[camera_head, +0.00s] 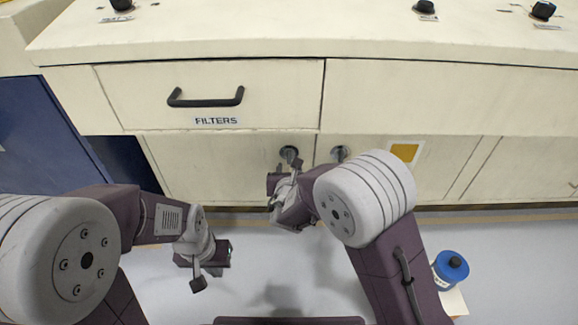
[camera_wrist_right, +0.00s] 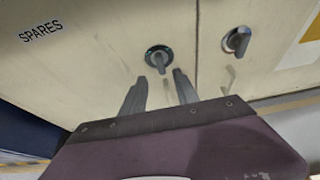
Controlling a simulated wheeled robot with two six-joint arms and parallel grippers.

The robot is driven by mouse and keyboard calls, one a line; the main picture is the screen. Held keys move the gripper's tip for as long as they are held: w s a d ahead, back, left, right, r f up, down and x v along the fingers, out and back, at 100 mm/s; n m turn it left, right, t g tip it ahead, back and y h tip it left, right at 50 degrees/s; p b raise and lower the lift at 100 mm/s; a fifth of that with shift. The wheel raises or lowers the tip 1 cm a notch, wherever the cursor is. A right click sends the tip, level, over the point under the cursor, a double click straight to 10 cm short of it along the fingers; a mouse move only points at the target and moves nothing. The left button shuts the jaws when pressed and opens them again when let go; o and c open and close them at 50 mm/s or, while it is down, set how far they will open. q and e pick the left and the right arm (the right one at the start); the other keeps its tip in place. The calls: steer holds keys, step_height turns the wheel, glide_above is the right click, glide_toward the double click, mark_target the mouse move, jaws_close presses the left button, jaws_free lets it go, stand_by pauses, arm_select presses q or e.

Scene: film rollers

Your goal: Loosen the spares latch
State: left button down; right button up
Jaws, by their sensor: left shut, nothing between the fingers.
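The spares latch (camera_wrist_right: 158,57) is a dark round knob with a short handle, on the cream door marked SPARES (camera_wrist_right: 41,31). In the right wrist view its handle points roughly down, towards my fingers. In the head view the latch (camera_head: 289,152) sits below the FILTERS drawer, partly covered by my gripper. My right gripper (camera_wrist_right: 160,76) is open, its two fingertips just short of the latch with nothing between them. It also shows in the head view (camera_head: 288,168). My left gripper (camera_head: 204,278) is shut and empty, away from the cabinet over the floor.
A second latch (camera_head: 340,152) is close by on the neighbouring door, near a yellow square (camera_head: 404,152). The FILTERS drawer (camera_head: 210,95), with its black handle, is shut above. Open floor lies before the cabinet.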

mark_target(289, 157)
steer(key=b+x, duration=0.4)
steer(key=x, duration=0.4)
steer(key=shift+w+f+b, duration=0.1)
steer(key=shift+w+b, duration=0.2)
steer(key=shift+w, duration=0.15)
jaws_close()
